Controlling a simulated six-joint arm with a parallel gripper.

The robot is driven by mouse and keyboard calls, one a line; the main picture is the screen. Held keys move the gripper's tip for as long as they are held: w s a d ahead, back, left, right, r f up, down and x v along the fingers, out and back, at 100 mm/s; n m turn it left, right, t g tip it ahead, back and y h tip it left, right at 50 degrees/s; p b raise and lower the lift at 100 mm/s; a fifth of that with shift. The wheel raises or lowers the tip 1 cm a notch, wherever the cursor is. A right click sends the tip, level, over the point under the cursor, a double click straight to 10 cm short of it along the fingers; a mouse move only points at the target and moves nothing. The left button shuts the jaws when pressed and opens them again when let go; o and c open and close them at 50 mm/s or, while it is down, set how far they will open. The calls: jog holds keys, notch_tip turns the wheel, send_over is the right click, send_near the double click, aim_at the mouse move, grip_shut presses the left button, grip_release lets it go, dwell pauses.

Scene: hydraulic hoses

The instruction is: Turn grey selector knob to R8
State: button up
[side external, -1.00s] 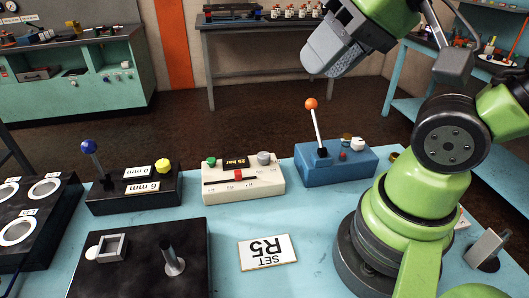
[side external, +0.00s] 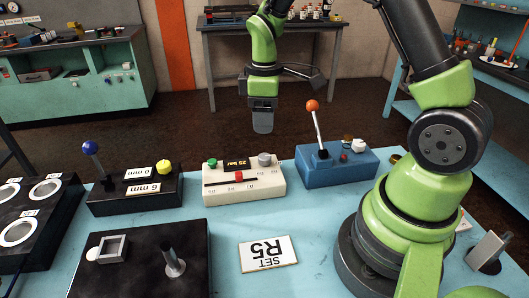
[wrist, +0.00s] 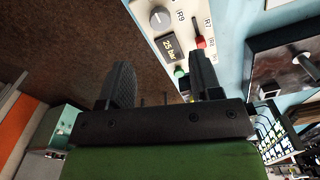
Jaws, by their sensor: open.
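The grey selector knob (side external: 264,159) sits at the right end of the cream control box (side external: 270,185). In the wrist view the knob (wrist: 159,18) shows at the top, near a label that looks like R9. Other R labels run along the box edge, small and hard to read. My gripper (side external: 263,128) is open and empty, pointing down above and apart from the knob, seemingly towards the far side of the box. In the wrist view its two fingers (wrist: 157,80) stand apart with nothing between them. The knob's pointer direction cannot be read clearly.
The cream box also has a green button (side external: 212,163), a 25 bar display (side external: 237,163) and a red slider (side external: 239,177). A blue box with an orange-topped lever (side external: 312,105) stands close on the right. A black box with a blue-topped lever (side external: 89,147) stands left. A card (side external: 268,254) reads SET R5.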

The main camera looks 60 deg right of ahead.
aim_at(264, 156)
notch_tip(264, 156, down, 10)
jog(key=shift+r, duration=0.1)
dwell(0.4)
jog(key=shift+c, duration=0.4)
jog(key=c, duration=0.9)
jog(key=shift+o, duration=0.2)
jog(key=shift+m, duration=0.3)
jog(key=m, duration=1.1)
